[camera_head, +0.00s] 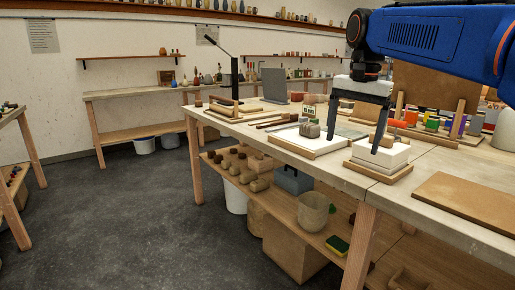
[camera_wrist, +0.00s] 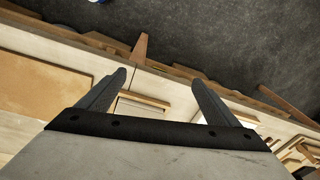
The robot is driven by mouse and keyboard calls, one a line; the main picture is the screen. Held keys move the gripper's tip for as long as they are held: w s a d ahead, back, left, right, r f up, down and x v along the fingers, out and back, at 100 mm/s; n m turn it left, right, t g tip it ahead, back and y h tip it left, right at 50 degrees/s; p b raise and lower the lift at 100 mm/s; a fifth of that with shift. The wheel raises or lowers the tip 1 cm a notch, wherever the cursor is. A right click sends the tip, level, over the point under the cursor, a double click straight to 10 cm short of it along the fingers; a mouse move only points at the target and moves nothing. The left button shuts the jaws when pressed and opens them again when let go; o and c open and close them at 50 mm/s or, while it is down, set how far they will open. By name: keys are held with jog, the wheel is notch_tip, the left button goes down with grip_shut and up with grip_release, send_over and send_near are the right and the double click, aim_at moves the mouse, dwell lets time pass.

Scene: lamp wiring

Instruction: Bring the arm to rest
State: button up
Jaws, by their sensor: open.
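My blue arm (camera_head: 425,35) reaches in from the upper right in the head view. My gripper (camera_head: 353,144) hangs from it, pointing down over the workbench (camera_head: 440,185). Its two dark fingers are spread wide with nothing between them. The right finger shows in front of a white block on a wooden base (camera_head: 397,158); whether they touch, I cannot tell. In the wrist view my gripper (camera_wrist: 160,77) is also open and empty, with the bench edge and dark floor beyond the fingertips.
Another white block on a wooden board (camera_head: 290,140) carries small grey pieces. A flat brown board (camera_head: 468,200) lies at the bench's right front. Coloured blocks (camera_head: 432,123) stand behind. The floor (camera_head: 120,220) at left is open.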

jog(key=s+d+f+n+t, duration=0.1)
jog(key=s+f+n, duration=0.3)
jog(key=s+f, duration=0.8)
jog(key=s+d+f+n+t, duration=0.2)
jog(key=s+d+f+n, duration=0.1)
jog(key=s+f, duration=1)
notch_tip(320, 180, down, 3)
jog(key=shift+s+d+n+t, duration=0.2)
jog(key=shift+d+n+t, duration=0.1)
jog(key=shift+n, duration=0.2)
